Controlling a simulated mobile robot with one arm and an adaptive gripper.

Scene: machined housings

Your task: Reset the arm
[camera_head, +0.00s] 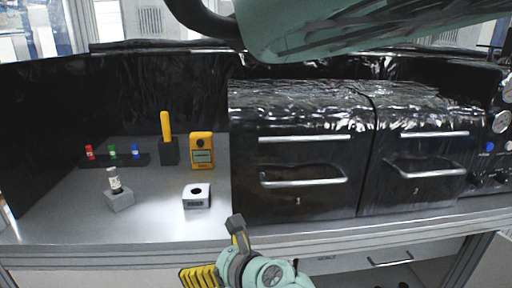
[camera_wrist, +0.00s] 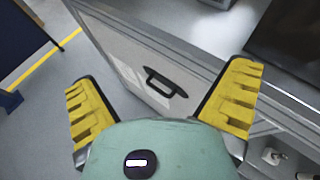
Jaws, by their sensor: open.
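My gripper (camera_wrist: 160,108) shows in the wrist view with its two yellow ridged fingers spread wide and nothing between them. Part of my green arm crosses the top of the head view. The gripper is apart from all objects on the bench.
Black drawer units (camera_head: 303,150) stand on the bench (camera_head: 150,222). Left of them are a yellow device (camera_head: 201,151), a yellow-handled tool in a black holder (camera_head: 168,149), a white-grey box (camera_head: 196,196), a vial on a grey block (camera_head: 119,200) and a small-vial rack (camera_head: 126,160). A cabinet handle (camera_wrist: 165,82) faces the gripper.

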